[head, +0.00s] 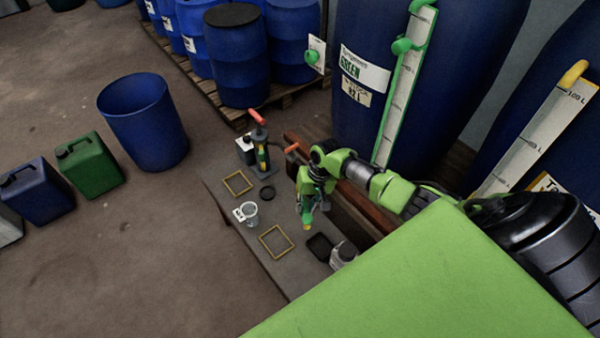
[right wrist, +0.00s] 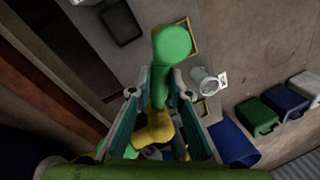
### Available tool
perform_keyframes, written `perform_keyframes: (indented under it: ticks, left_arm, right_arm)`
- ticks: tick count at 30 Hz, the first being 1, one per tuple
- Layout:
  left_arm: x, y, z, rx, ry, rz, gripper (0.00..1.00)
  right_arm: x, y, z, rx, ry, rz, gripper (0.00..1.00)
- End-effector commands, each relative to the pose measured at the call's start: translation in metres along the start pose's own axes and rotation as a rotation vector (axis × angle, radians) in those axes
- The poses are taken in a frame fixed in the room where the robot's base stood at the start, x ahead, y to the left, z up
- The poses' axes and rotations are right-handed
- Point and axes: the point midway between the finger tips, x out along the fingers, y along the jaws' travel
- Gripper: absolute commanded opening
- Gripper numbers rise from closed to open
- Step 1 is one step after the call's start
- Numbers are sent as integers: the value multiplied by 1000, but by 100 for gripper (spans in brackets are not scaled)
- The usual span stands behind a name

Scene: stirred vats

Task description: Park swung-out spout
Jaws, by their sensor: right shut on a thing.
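My right gripper (head: 307,205) is over the bench in front of the large blue vat (head: 425,60) labelled green. In the right wrist view the gripper (right wrist: 160,97) is shut on a green and yellow piece, which looks like the spout. Its rounded green end (right wrist: 172,44) sticks out past the fingertips, and its yellow part (right wrist: 153,133) lies between the fingers. In the head view, a small green and yellow bit of it shows at the gripper's lower end. Where it joins the vat is hidden by my arm. My left gripper is out of view.
The grey bench (head: 225,195) holds two yellow square frames (head: 238,183), a clear cup (head: 250,214), a red-handled hand pump (head: 262,150) and a black tray (head: 319,246). An open blue barrel (head: 143,120) and jerrycans (head: 88,165) stand on the floor left. A second vat stands right.

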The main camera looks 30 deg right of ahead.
Motion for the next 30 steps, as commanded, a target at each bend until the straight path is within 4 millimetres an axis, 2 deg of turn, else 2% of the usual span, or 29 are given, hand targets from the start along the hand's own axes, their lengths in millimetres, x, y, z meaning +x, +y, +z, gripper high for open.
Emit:
perform_keyframes:
  ticks: [15, 30]
  left_arm:
    - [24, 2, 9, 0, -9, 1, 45]
    - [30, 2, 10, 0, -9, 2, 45]
  right_arm:
    - [-3, 26, -7, -396, -79, 2, 0]
    - [-6, 33, -11, -519, -104, 2, 0]
